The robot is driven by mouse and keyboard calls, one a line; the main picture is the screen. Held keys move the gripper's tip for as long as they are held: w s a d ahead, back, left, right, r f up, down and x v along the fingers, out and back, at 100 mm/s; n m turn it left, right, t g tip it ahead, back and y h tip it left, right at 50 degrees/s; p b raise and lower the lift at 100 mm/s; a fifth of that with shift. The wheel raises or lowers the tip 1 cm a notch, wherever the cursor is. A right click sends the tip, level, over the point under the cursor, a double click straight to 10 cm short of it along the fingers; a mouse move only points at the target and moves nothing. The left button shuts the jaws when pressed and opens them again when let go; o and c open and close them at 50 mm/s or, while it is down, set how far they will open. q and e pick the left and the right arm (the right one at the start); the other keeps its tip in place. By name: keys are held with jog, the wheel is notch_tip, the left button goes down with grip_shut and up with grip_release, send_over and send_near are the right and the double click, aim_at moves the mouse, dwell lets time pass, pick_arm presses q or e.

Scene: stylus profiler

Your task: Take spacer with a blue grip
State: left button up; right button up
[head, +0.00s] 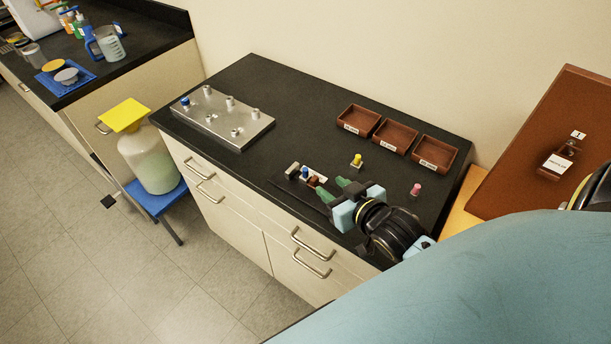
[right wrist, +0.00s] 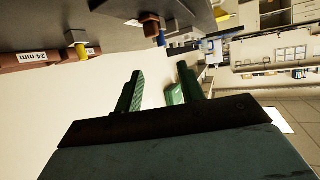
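A small spacer with a blue grip (head: 305,172) is near the front edge of the black bench, beside a brown piece (head: 313,181) and a white plate. The blue grip (right wrist: 161,40) shows in the right wrist view beyond the fingertips, beside a brown block (right wrist: 151,24). My right gripper (head: 335,187) is low over the bench, just right of this group. In the right wrist view its green fingers (right wrist: 160,72) are apart with nothing held between them. Another blue-topped piece (head: 185,101) is on the metal plate. My left gripper is not in view.
A yellow-topped spacer (head: 357,160) and a pink-topped one (head: 416,189) stand on the bench. Several brown labelled trays (head: 395,136) line its back. A metal plate with posts (head: 222,120) is at the left. Bare bench lies between plate and trays.

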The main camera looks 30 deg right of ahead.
aim_at(307, 171)
jog(key=x, duration=1.2)
jog(key=shift+w+a+f, duration=0.15)
jog(key=shift+w+f, duration=0.05)
jog(key=shift+w, duration=0.1)
grip_shut()
